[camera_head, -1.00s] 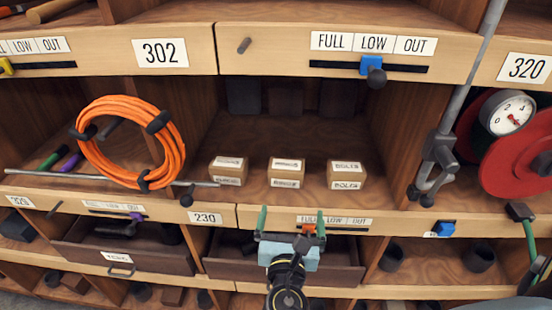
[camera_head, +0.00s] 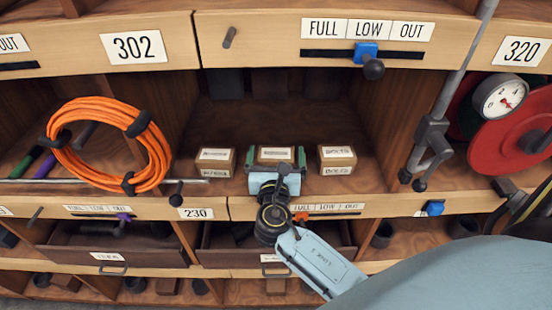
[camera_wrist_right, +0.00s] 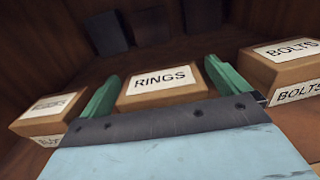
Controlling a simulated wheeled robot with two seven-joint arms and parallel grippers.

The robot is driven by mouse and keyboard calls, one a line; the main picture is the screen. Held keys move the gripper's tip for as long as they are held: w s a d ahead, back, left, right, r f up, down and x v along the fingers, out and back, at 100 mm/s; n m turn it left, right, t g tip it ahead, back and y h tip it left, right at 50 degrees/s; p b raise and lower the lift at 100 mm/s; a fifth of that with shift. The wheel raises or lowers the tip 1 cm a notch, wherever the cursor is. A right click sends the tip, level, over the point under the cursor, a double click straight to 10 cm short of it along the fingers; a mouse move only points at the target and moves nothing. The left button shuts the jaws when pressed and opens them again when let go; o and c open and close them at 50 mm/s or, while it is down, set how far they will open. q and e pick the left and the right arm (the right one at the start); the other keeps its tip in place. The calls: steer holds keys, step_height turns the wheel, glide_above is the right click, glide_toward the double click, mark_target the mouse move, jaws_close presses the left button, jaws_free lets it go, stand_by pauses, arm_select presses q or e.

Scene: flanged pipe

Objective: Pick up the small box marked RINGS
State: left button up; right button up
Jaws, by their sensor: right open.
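The small box marked RINGS (camera_wrist_right: 163,84) sits on the shelf, its label readable in the right wrist view. In the head view it is the middle box (camera_head: 275,155) of three, with its lower front hidden by my gripper. My right gripper (camera_head: 274,157) is open, its green fingers on either side of the box. In the right wrist view the fingers (camera_wrist_right: 160,82) stand left and right of the box, with small gaps; I cannot tell whether either touches it. My left gripper is not in view.
A similar box (camera_head: 215,162) stands to the left, and a BOLTS box (camera_head: 337,160) to the right, close to the fingers. The shelf's front edge (camera_head: 385,203) runs below. An orange hose coil (camera_head: 110,146) hangs left; a grey pipe with clamp (camera_head: 433,140) stands right.

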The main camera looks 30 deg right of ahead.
steer(key=shift+x, duration=1.15)
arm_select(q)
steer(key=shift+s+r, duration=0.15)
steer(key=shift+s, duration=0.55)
arm_select(e)
steer(key=shift+w, duration=0.1)
steer(key=c, duration=1.1)
